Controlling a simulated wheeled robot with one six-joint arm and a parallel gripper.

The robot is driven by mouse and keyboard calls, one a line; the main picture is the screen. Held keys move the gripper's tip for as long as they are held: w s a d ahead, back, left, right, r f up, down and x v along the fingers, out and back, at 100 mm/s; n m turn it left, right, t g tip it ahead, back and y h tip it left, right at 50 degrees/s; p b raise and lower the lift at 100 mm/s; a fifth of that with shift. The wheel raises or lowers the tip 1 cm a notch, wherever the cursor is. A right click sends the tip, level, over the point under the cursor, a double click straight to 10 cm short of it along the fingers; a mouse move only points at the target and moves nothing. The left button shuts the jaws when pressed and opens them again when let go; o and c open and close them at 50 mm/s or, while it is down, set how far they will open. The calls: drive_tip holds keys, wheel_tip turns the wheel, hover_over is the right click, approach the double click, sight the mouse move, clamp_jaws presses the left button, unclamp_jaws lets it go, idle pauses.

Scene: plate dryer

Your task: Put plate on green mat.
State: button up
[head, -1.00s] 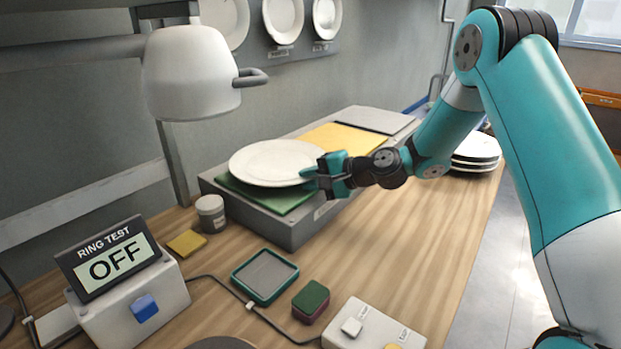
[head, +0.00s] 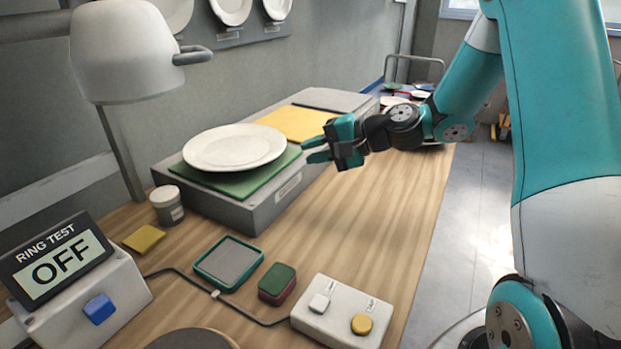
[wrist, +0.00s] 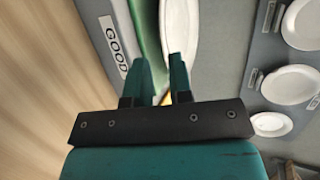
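A white plate (head: 234,147) lies flat on the green mat (head: 240,184), which covers the near end of a grey raised platform. In the wrist view the plate (wrist: 178,30) and the mat (wrist: 147,30) show edge-on past my fingertips. My gripper (head: 318,150) is just right of the plate's rim, with its fingers parted and pointing left. In the head view there is a small gap between the fingers and the plate. In the wrist view the two fingers (wrist: 160,72) stand apart with nothing held between them.
A yellow mat (head: 300,121) lies farther back on the grey platform (head: 262,208). A white lamp head (head: 125,50) hangs at the upper left. A small jar (head: 167,205) stands left of the platform. A switch box (head: 340,310) is at the front; wood at the right is clear.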

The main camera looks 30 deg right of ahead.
drive_tip(key=s+a+r+n+g+h, duration=0.25)
drive_tip(key=s+a+n+g, duration=0.35)
drive_tip(key=s+a+n, duration=0.45)
drive_tip(key=s+a+r+n+g+h, duration=0.1)
drive_tip(key=s+n+h, duration=0.3)
drive_tip(key=s, duration=1.3)
drive_tip(key=shift+s+a+r+n+g, duration=0.25)
drive_tip(key=shift+a+n+g, duration=0.25)
drive_tip(key=shift+n+g, duration=0.35)
wheel_tip(320, 180, up, 2)
drive_tip(key=shift+r+p, duration=0.1)
drive_tip(key=shift+p, duration=1)
